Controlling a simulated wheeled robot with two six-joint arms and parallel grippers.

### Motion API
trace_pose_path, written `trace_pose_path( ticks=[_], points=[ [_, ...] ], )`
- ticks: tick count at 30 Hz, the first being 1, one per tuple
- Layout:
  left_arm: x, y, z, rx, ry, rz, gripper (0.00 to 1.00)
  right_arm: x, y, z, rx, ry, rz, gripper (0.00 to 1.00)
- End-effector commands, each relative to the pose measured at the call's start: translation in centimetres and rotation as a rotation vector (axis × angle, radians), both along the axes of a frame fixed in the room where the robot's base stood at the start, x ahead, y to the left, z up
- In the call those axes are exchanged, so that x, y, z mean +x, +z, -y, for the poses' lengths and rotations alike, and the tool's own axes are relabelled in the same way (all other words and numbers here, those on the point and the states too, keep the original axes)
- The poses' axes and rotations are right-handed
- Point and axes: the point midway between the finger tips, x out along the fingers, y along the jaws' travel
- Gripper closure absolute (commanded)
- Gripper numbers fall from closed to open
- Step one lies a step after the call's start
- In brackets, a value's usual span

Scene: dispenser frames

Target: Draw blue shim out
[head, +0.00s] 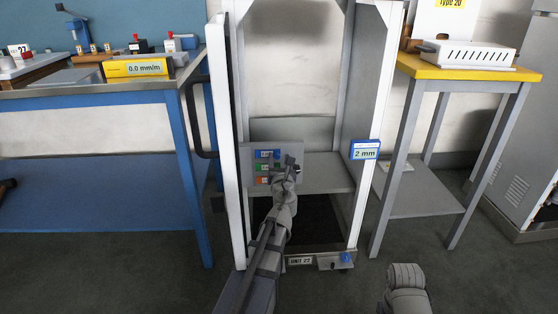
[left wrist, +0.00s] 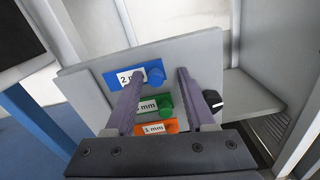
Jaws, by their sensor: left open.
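The blue shim (head: 265,154) with a "2 mm" label is the top one of three in a grey panel (head: 289,150) inside the frame. It also shows in the left wrist view (left wrist: 126,77), with a round blue knob (left wrist: 155,76) at its right end. My left gripper (head: 291,166) is open in front of the panel. In the left wrist view its fingertips (left wrist: 161,75) appear on either side of the blue knob; whether they touch it I cannot tell. Below are a green shim (left wrist: 153,105) and an orange shim (left wrist: 155,127), partly covered by the fingers. My right gripper is out of view.
A black knob (left wrist: 213,100) sits right of the shims. A blue "2 mm" sign (head: 365,150) is on the right post. A white door (head: 228,150) with a black handle (head: 196,118) stands at the left. A blue bench (head: 188,165) and yellow-topped table (head: 450,68) flank the frame.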

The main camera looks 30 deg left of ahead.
Motion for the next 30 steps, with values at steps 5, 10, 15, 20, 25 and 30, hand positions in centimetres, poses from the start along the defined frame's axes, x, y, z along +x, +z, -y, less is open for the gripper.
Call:
trace_pose_path(
  ticks=[5,10,15,20,25,30],
  points=[
    [-0.2,0.0,0.0,0.0,0.001,0.0,0.45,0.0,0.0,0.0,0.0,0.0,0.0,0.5],
    [-1.2,0.0,0.7,0.0,0.0,0.0,0.45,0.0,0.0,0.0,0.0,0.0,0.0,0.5],
    [-3.4,0.0,1.9,0.0,0.0,0.0,0.45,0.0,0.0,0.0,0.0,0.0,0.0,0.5],
    [-5.6,0.0,3.4,0.0,-0.002,0.0,0.45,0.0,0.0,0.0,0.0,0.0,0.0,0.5],
    [-6.8,0.0,4.1,0.0,0.0,0.0,0.45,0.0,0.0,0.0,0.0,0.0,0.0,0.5],
    [-6.7,0.0,4.1,0.0,0.0,0.0,0.45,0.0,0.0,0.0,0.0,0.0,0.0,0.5]
  ],
)
